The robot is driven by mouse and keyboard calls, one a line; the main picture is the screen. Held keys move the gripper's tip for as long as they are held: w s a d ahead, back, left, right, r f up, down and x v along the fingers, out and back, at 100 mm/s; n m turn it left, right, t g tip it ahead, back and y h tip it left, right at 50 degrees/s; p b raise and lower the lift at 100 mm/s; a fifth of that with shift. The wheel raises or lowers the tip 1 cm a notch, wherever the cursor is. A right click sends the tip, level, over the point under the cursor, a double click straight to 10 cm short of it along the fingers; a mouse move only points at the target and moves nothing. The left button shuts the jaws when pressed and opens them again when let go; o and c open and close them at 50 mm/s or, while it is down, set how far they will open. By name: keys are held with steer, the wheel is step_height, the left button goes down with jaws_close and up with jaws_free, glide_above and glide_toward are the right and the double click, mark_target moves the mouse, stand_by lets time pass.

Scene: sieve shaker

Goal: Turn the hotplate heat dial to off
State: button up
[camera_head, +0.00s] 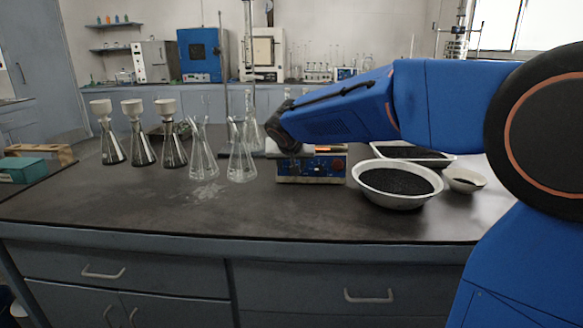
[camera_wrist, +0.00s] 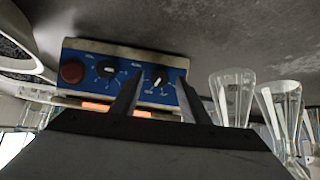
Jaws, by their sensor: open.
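The hotplate (camera_head: 300,180) stands on the bench with its blue control panel facing me. In the wrist view the panel (camera_wrist: 128,88) appears upside down, with a round red knob (camera_wrist: 72,72), one black dial (camera_wrist: 106,70) in the middle and another black dial (camera_wrist: 157,77) with a white pointer. The lettering is too small to tell which dial is for heat. My gripper (camera_wrist: 157,99) is open, its two dark fingers on either side of the pointer dial. I cannot tell whether they touch it. In the head view the fingertips cannot be made out.
Glass flasks (camera_head: 241,160) stand close left of the hotplate, with several funnel-topped flasks (camera_head: 143,150) farther left. A white bowl of dark grains (camera_head: 398,201) is close on the right, beside a small dish (camera_head: 465,186). The bench front (camera_head: 250,215) is clear.

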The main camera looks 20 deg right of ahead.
steer(key=shift+w+d+f, duration=0.15)
steer(key=shift+w+f, duration=0.15)
steer(key=shift+f, duration=0.05)
steer(key=c, duration=1.1)
steer(key=shift+o, duration=0.2)
